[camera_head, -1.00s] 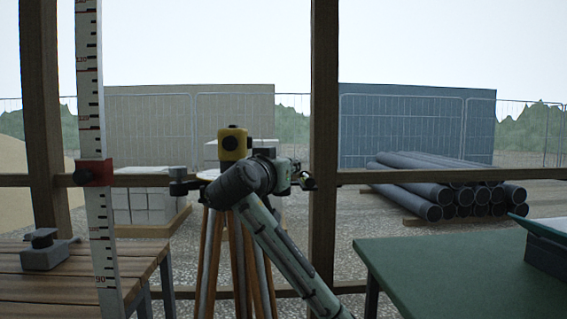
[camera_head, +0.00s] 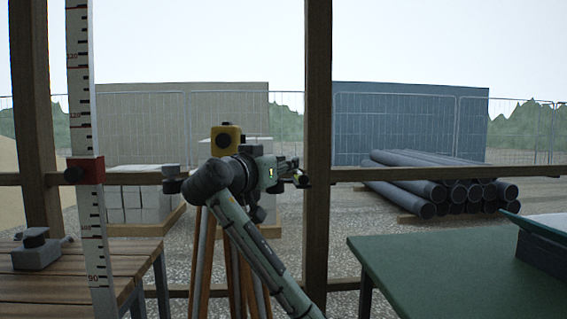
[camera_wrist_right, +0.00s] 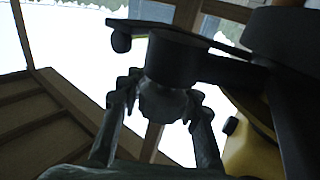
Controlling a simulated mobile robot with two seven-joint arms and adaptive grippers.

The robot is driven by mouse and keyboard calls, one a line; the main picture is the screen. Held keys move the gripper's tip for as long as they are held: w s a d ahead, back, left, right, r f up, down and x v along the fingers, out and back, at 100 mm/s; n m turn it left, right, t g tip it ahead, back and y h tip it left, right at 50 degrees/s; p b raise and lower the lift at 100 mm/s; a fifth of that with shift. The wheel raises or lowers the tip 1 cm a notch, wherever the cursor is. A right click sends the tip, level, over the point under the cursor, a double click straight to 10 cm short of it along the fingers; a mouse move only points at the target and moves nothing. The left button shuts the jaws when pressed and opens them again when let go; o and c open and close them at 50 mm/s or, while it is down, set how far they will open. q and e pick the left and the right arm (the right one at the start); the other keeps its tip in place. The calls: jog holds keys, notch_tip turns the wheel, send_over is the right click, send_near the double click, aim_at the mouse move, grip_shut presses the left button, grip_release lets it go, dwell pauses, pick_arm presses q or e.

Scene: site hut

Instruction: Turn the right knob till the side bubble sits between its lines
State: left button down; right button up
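The yellow survey level (camera_head: 226,139) stands on a wooden tripod (camera_head: 203,245) beyond the rail. My right gripper (camera_head: 302,178) is at the right side of the instrument, partly hidden by my own wrist. In the right wrist view my gripper (camera_wrist_right: 161,95) has its fingers on both sides of the dark right knob (camera_wrist_right: 165,65), under a dark plate, and appears closed on it. The yellow body (camera_wrist_right: 250,150) shows at the right edge. I cannot read the side bubble or its lines. My left gripper is not in view.
A measuring staff (camera_head: 84,120) with a red clamp (camera_head: 85,170) stands at left by a slatted table (camera_head: 90,268). A green table (camera_head: 440,265) is at right. Wooden posts and a rail (camera_head: 430,174) frame the opening, with pipes (camera_head: 440,185) outside.

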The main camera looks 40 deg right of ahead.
jog(key=shift+o, duration=1.4)
jog(key=v, duration=1.2)
jog(key=shift+s, duration=0.1)
